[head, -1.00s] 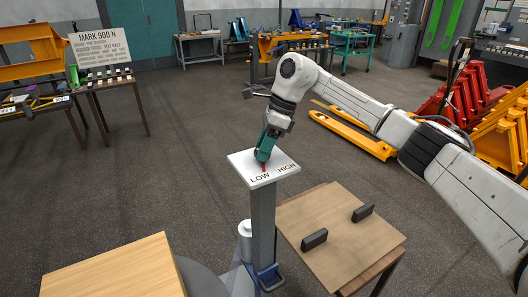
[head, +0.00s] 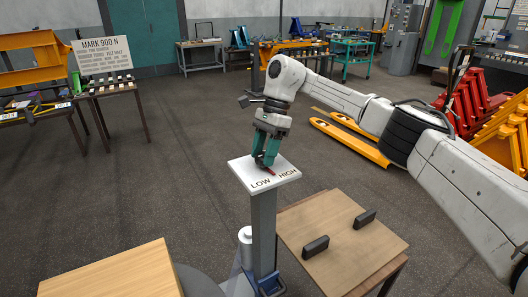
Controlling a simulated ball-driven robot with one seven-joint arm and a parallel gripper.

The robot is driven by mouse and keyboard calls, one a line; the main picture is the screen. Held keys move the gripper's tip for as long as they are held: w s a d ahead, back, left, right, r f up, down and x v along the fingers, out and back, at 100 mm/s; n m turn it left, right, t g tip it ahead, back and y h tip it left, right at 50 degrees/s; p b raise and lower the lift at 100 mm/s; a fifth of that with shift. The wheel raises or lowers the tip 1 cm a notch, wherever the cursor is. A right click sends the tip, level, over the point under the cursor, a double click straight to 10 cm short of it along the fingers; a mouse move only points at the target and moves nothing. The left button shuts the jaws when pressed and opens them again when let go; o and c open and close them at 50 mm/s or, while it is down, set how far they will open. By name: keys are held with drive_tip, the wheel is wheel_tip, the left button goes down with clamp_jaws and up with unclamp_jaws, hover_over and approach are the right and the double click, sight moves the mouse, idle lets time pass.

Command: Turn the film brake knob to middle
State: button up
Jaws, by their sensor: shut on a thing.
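The film brake knob shows as a small red piece (head: 270,172) on a white plate (head: 246,171) marked LOW at the left and HIGH at the right. The plate tops a grey post. The red piece slants toward the lower right, between the two words and nearer the start of HIGH. My gripper (head: 265,161), with teal fingers, is above the plate, pointing down and shut on the knob. The fingers hide most of the knob, so its full shape and exact angle are unclear.
A low brown table (head: 345,245) with two dark handles stands right of the post. A light wooden top (head: 115,272) is at the front left. A yellow pallet jack (head: 345,140) is on the floor behind my arm. Open floor lies to the left.

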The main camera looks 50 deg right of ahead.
idle(0.3)
drive_tip(key=o, duration=1)
drive_tip(key=shift+o, duration=0.2)
drive_tip(key=v, duration=1)
drive_tip(key=shift+d+r, duration=0.2)
drive_tip(key=shift+r, duration=0.15)
